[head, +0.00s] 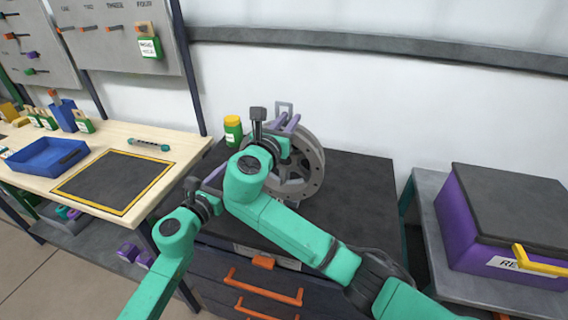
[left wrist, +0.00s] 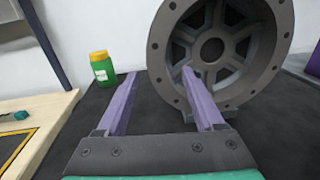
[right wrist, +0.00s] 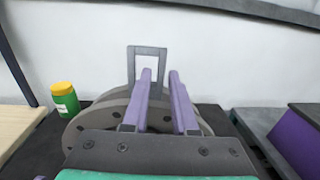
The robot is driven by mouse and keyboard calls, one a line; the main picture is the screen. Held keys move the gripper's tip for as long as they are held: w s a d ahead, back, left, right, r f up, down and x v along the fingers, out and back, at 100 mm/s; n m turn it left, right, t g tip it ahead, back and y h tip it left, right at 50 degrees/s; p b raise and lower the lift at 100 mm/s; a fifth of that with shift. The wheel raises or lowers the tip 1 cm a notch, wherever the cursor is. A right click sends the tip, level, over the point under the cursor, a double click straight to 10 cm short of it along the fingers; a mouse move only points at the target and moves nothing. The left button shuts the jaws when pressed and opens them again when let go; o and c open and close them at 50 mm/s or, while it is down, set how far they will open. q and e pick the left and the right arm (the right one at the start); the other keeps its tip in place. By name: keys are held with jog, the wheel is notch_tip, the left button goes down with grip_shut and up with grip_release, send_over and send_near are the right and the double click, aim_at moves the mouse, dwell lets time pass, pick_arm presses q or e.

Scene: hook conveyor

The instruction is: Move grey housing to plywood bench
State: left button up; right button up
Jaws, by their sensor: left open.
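The grey housing (head: 312,160), a round flanged body with spokes, stands upright on a dark cabinet top (head: 352,200). A grey loop handle (right wrist: 131,65) rises above it. My right gripper (head: 293,121) is over the housing's top beside the handle, its purple fingers partly apart with a gap between them. My left gripper (left wrist: 158,72) is open and empty, low in front of the housing's left side; its right fingertip overlaps the rim in the left wrist view, and contact cannot be told. The plywood bench (head: 190,150) is at the left, with a yellow-bordered black mat (head: 115,180).
A green jar with a yellow lid (head: 233,130) stands left of the housing. A purple crate (head: 480,225) stands on a grey table at the right. The mat is clear.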

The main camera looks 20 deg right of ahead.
pick_arm(q)
jog(key=x, duration=0.5)
jog(key=shift+f, duration=0.1)
pick_arm(e)
jog(key=x, duration=0.5)
pick_arm(q)
jog(key=c, duration=0.4)
pick_arm(e)
jog(key=c, duration=0.4)
pick_arm(q)
grip_shut()
pick_arm(e)
grip_shut()
jog(key=shift+f, duration=0.1)
